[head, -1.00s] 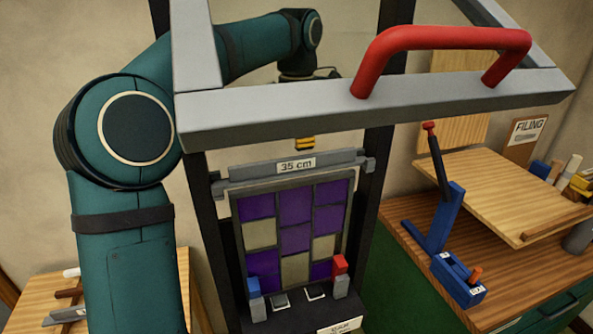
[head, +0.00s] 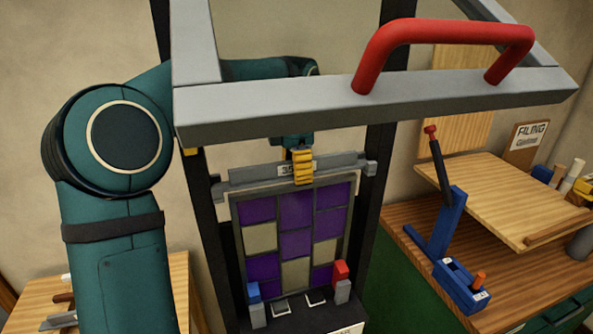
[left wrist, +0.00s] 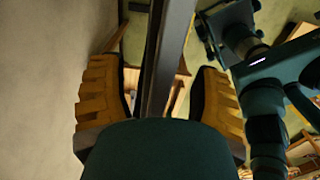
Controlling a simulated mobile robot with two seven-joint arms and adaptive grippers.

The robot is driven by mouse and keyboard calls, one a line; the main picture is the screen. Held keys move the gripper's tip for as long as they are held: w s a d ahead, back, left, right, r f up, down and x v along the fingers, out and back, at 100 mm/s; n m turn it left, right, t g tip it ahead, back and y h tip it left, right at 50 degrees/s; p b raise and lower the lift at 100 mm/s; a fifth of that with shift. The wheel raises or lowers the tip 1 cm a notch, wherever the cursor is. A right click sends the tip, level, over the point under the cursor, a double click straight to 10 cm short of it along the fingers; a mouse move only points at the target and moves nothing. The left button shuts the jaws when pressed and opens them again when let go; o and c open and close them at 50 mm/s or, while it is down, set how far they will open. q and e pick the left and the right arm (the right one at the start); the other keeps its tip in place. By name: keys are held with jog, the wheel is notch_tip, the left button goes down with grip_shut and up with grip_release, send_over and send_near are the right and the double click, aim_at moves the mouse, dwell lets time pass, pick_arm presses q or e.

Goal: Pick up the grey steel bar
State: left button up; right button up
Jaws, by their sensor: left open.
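The grey steel bar (head: 252,174) lies across the top of the leaded panel (head: 295,230), with its "35 cm" label partly covered by a yellow finger. My left gripper (head: 303,168) is over the middle of the bar, coming from behind, with one ribbed yellow finger showing in front of it. In the left wrist view the bar (left wrist: 172,50) runs between the two spread yellow fingers of the open gripper (left wrist: 160,85), with gaps on both sides. My right gripper is not in view.
A grey frame (head: 290,110) with a red handle (head: 445,38) crosses the foreground above the bar. Dark uprights (head: 377,130) stand on both sides. A blue stand with a lever (head: 452,215) is on the wooden bench at right. Red and blue blocks flank the panel's foot.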

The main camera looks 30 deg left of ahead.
pick_arm(q)
grip_shut()
dwell(0.4)
